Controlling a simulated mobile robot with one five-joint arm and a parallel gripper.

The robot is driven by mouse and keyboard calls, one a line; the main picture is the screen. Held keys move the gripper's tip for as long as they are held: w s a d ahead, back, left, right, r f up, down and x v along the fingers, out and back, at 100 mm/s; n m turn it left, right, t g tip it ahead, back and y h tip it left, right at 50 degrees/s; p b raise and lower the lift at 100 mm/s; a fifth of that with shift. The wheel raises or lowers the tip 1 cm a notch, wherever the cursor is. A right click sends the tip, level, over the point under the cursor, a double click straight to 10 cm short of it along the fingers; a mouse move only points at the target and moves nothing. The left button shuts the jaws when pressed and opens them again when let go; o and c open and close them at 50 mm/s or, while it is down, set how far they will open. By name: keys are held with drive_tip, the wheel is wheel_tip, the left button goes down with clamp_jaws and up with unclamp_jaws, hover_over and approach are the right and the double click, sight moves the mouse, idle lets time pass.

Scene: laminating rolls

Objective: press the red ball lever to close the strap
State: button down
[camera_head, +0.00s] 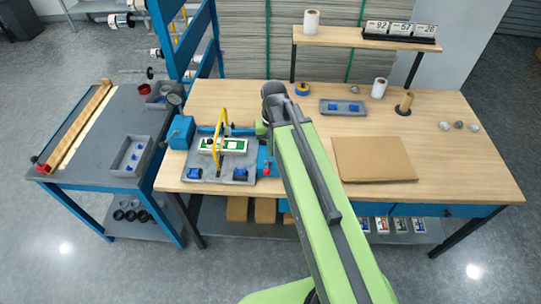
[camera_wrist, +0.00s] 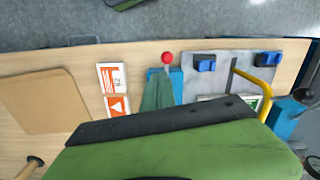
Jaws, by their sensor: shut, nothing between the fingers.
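The red ball lever (camera_head: 267,169) stands at the right side of the grey fixture (camera_head: 210,178), by a blue block. The red ball also shows in the wrist view (camera_wrist: 167,57), above the blue block (camera_wrist: 177,84). The yellow strap (camera_head: 217,145) stands as an upright arch over a white and green item (camera_head: 233,145) on the fixture; it also shows in the wrist view (camera_wrist: 243,80). My gripper (camera_wrist: 158,88) is shut and empty, seen close beside the blue block with the red ball just past its tip. I cannot tell whether they touch.
A cardboard sheet (camera_head: 374,159) lies right of my arm. A grey tray with blue pieces (camera_head: 342,107) and a white roll (camera_head: 379,88) stand behind. Orange and white cards (camera_wrist: 113,88) lie between cardboard and lever. A side table (camera_head: 100,150) stands at left.

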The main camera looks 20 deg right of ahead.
drive_tip(key=w+d+r+m+p, duration=0.1)
drive_tip(key=w+r+m+p, duration=0.1)
drive_tip(key=w+r, duration=0.3)
drive_tip(key=shift+d+r+g+y+p, duration=0.25)
drive_tip(key=shift+d+g+y+p, duration=0.05)
drive_tip(key=shift+d+g+p, duration=0.1)
drive_tip(key=shift+f, duration=0.1)
drive_tip(key=f+b, duration=0.3)
drive_tip(key=s+f+b, duration=0.1)
drive_tip(key=f+b, duration=0.3)
drive_tip(key=a+f+b, duration=0.1)
drive_tip(key=f+b, duration=0.3)
drive_tip(key=shift+s+f, duration=0.1)
drive_tip(key=shift+s, duration=0.05)
drive_tip(key=s, duration=0.1)
drive_tip(key=s+a, duration=0.1)
drive_tip(key=b, duration=0.1)
drive_tip(key=shift+s+a+f, duration=0.3)
drive_tip(key=shift+s+f, duration=0.05)
drive_tip(key=shift+s, duration=0.05)
